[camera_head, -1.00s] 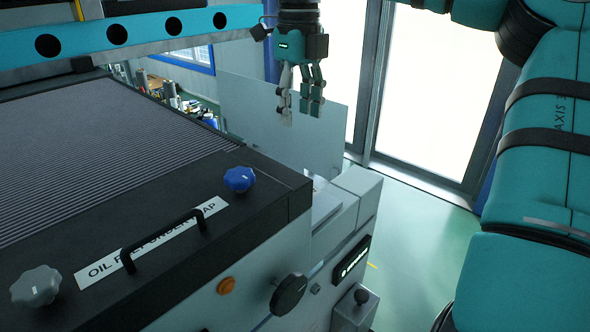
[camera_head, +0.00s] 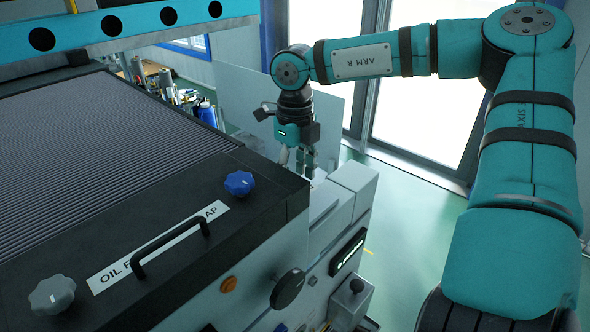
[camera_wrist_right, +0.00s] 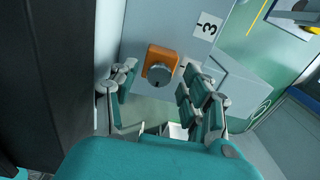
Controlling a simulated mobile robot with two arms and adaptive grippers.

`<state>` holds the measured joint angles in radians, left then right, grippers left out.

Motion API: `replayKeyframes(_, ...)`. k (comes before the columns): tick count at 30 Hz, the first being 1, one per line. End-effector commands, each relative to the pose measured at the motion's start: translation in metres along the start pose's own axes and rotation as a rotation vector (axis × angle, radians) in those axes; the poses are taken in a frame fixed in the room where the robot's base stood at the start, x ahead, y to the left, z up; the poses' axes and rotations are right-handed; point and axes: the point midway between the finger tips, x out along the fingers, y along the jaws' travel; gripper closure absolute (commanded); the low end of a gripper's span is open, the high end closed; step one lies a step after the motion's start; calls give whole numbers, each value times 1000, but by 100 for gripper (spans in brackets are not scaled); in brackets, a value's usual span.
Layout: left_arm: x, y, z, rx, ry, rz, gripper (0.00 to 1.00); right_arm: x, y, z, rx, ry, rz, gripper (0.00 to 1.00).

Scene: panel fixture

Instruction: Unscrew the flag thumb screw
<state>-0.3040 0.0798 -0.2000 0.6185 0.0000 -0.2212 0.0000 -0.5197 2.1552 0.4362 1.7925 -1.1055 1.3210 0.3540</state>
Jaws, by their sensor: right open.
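My right gripper (camera_head: 296,162) points down just past the far right end of the dark machine top, its fingers apart with nothing seen between them. In the right wrist view its fingers (camera_wrist_right: 160,88) stand apart on either side of an orange block (camera_wrist_right: 153,56) with a round grey knob (camera_wrist_right: 160,74). I cannot tell whether this knob is the flag thumb screw; no flag shape is clear. The head view does not show the block. My left gripper is not in view.
The machine top (camera_head: 215,235) carries a blue knob (camera_head: 239,183), a grey knob (camera_head: 52,294) and a black handle (camera_head: 165,244). A black knob (camera_head: 287,289) sticks out of its front. Clear green floor (camera_head: 410,215) lies to the right.

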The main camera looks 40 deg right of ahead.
Motion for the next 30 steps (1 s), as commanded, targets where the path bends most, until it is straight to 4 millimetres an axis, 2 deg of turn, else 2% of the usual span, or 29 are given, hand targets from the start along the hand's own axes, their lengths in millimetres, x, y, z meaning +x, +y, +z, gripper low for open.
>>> replayKeyframes(3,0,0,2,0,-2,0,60,0,0,0,0,0,0,55)
replayKeyframes(12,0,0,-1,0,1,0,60,0,0,0,0,0,-1,94)
replayKeyframes(14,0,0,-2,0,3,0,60,0,0,0,0,0,-1,100)
replayKeyframes(25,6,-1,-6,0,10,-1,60,0,0,0,-40,0,-2,100)
replayKeyframes(30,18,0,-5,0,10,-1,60,2,0,0,-117,-1,-2,100)
